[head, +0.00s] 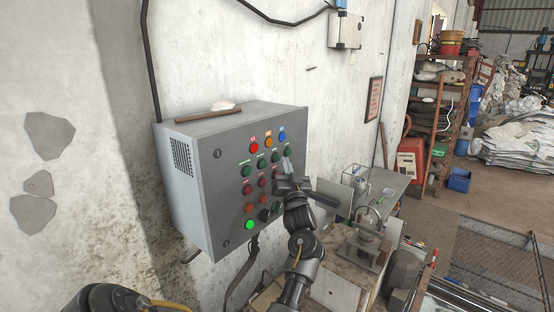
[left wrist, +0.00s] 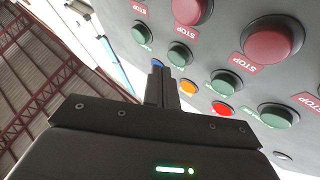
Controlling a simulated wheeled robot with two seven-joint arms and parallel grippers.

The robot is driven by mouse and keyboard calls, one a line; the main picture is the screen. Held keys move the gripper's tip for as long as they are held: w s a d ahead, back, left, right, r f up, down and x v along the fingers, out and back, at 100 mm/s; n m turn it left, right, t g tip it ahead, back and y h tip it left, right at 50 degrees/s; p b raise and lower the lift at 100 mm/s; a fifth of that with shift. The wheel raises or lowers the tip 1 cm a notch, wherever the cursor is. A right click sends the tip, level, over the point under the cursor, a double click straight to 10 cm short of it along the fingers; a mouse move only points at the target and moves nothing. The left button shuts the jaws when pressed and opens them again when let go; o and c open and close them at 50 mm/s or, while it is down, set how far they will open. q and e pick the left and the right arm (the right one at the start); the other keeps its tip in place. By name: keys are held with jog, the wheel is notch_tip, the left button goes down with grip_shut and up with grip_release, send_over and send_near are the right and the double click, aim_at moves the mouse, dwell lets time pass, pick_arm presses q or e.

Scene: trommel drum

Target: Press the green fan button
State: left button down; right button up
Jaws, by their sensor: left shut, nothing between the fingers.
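A row of green buttons (head: 249,171) sits below the red, orange and blue lamps; I cannot read which label says fan. In the left wrist view several green buttons show, a near one (left wrist: 278,116) and a far one (left wrist: 141,34). My left gripper (head: 287,164) is shut and empty, in front of the panel's right side and covering some buttons. Its fingertips (left wrist: 162,72) point toward the panel near the blue lamp; I cannot tell whether they touch. My right gripper is not in view.
Red stop buttons (left wrist: 268,42) sit beside the green row. A bright green button (head: 250,225) is at the panel's lower left. A bench with a metal machine (head: 367,248) stands right of the box. A rod and white lump (head: 222,104) lie on the box.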

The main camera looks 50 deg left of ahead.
pick_arm(q)
jog(key=shift+a, duration=0.1)
jog(key=shift+a, duration=0.35)
jog(key=shift+s+a, duration=0.1)
jog(key=shift+a, duration=0.3)
dwell(0.7)
jog(key=shift+d, duration=0.15)
jog(key=shift+d+p, duration=0.3)
jog(key=shift+d, duration=0.45)
jog(key=shift+d, duration=0.1)
